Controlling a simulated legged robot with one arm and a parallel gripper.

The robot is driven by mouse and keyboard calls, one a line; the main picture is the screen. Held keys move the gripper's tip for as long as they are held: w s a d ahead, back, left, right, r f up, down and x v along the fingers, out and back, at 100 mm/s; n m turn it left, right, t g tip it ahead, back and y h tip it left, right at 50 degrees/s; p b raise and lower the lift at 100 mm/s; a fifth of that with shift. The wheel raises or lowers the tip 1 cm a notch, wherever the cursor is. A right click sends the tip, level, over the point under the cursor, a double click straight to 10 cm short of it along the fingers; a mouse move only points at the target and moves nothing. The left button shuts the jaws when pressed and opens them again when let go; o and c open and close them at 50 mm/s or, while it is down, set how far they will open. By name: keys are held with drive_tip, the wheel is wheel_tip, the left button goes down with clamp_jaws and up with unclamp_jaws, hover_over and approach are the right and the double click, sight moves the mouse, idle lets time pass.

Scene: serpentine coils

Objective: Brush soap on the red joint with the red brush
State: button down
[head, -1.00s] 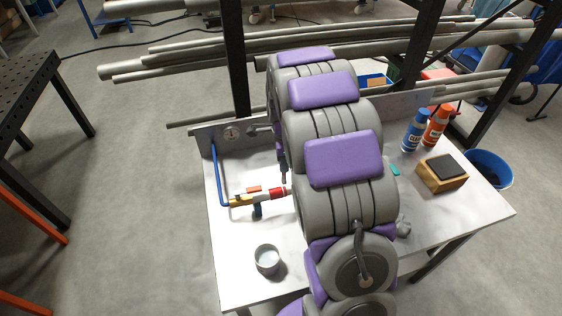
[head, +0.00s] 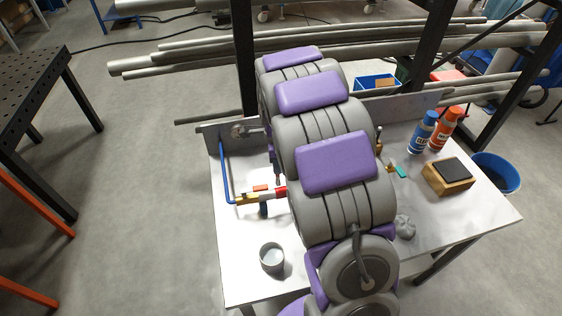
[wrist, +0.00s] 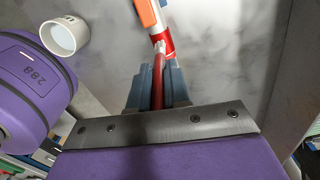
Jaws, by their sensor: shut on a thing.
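The red joint (head: 281,192) is a red collar on the pipe assembly at the table's left side, partly hidden by my arm. In the wrist view the red joint (wrist: 167,42) is just beyond my fingertips. In the head view my gripper is mostly hidden behind my arm. A grey cup (head: 272,257) stands near the front left, and shows in the wrist view (wrist: 62,37).
A blue pipe (head: 226,170) rises at the table's left edge. Blue (head: 423,132) and orange (head: 444,128) bottles stand at the back right, behind a wooden block with a dark pad (head: 448,176). A grey lump (head: 405,227) lies right of my arm.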

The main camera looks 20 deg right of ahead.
drive_tip(key=shift+r+p, duration=0.25)
drive_tip(key=shift+p, duration=0.25)
drive_tip(key=shift+d+r, duration=0.1)
drive_tip(key=shift+d, duration=0.2)
idle(0.4)
drive_tip(key=shift+s+d+r+p, duration=0.2)
drive_tip(key=shift+d+p, duration=0.2)
drive_tip(key=shift+d, duration=0.3)
drive_tip(key=shift+s+d+r+p, duration=0.15)
drive_tip(key=shift+d+p, duration=0.25)
drive_tip(key=shift+d, duration=0.3)
drive_tip(key=shift+w+a+r+p, duration=0.15)
drive_tip(key=shift+a+p, duration=0.1)
drive_tip(key=shift+a, duration=0.6)
drive_tip(key=shift+w+a+p, duration=0.15)
drive_tip(key=shift+a+p, duration=0.1)
drive_tip(key=shift+a, duration=0.55)
drive_tip(key=shift+a, duration=0.1)
drive_tip(key=shift+w+a, duration=0.15)
drive_tip(key=shift+a, duration=0.3)
